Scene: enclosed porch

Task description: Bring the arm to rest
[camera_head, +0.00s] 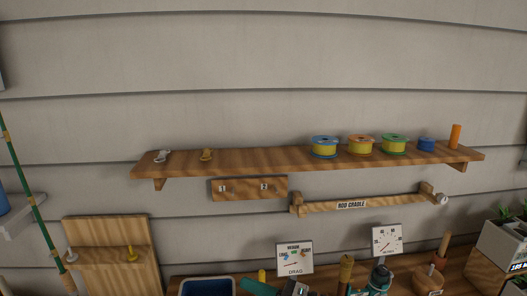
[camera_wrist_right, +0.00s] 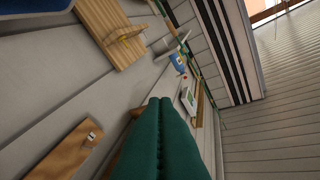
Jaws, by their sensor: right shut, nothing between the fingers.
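My right gripper (camera_wrist_right: 160,102) shows in the right wrist view as two long dark green fingers lying side by side. The fingers are closed together with nothing between them. They point up toward the middle of that view, in front of the grey plank wall. My left gripper is in neither view.
A wooden shelf (camera_head: 270,159) holds several line spools and an orange cylinder (camera_head: 455,136). Below are a numbered board (camera_head: 245,188) and a rod cradle (camera_head: 375,203).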

